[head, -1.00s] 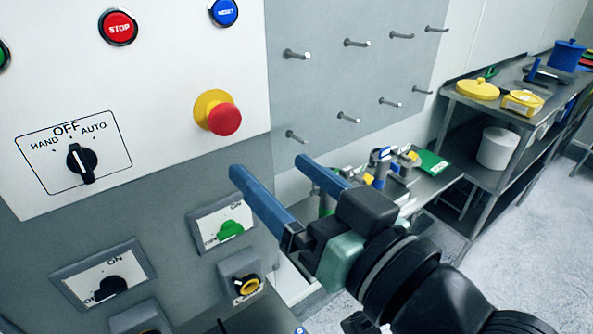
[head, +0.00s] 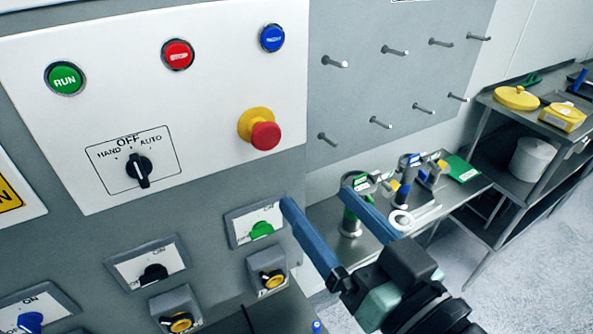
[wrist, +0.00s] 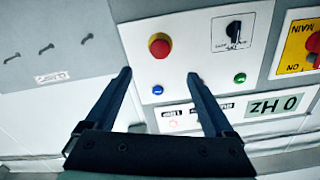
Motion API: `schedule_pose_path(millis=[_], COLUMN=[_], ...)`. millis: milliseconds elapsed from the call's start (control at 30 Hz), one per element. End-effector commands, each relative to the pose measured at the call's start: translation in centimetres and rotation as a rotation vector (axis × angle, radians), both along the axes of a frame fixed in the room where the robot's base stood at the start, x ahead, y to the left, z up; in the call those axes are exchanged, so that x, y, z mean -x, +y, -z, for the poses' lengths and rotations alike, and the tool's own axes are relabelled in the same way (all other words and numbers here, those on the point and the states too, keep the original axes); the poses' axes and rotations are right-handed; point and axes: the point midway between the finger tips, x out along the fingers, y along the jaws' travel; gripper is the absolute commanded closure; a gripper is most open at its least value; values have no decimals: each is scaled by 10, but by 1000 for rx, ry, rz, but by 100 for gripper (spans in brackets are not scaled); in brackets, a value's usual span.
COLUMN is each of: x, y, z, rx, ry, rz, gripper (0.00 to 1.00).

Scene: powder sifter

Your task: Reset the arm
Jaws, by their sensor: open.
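My gripper (head: 317,193) is open and empty, its two blue fingers spread apart. In the head view it hangs in front of the grey lower cabinet, right of a green switch (head: 262,229). In the wrist view the open fingers (wrist: 160,75) point toward the control panel (wrist: 195,40). The panel holds a green RUN button (head: 64,79), a red button (head: 178,54), a blue button (head: 272,38), a red mushroom button on a yellow collar (head: 265,135) and a HAND/OFF/AUTO selector (head: 139,169). No contact with the panel shows.
A pegboard (head: 400,60) with several metal pegs is right of the panel. Below it a steel table (head: 325,214) holds several tools. A shelf (head: 510,115) with a yellow lid (head: 516,98) and a white container (head: 532,158) stands at the right. The floor (head: 540,240) there is clear.

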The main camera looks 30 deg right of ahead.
Motion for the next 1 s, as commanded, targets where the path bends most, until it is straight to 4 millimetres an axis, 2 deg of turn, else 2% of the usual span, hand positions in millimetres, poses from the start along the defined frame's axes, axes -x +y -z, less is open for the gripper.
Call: schedule_pose_path(millis=[200, 333, 433, 500, 567, 700, 800, 900, 1000], x=[0, -23, -49, -62, -67, -57, -41, -29, -23], y=[0, 12, 33, 55, 76, 123, 148, 162, 167], z=[0, -8, -30, -53, -76, -128, -154, -171, -178], rx=[0, 45, 103, 144, 173, 217, 230, 234, 237], ry=[0, -63, -171, -274, -371, -592, -713, -787, -816], rz=[0, 11, 36, 56, 72, 103, 121, 131, 139], gripper=[12, 12, 12, 12, 12, 12, 12, 12, 12])
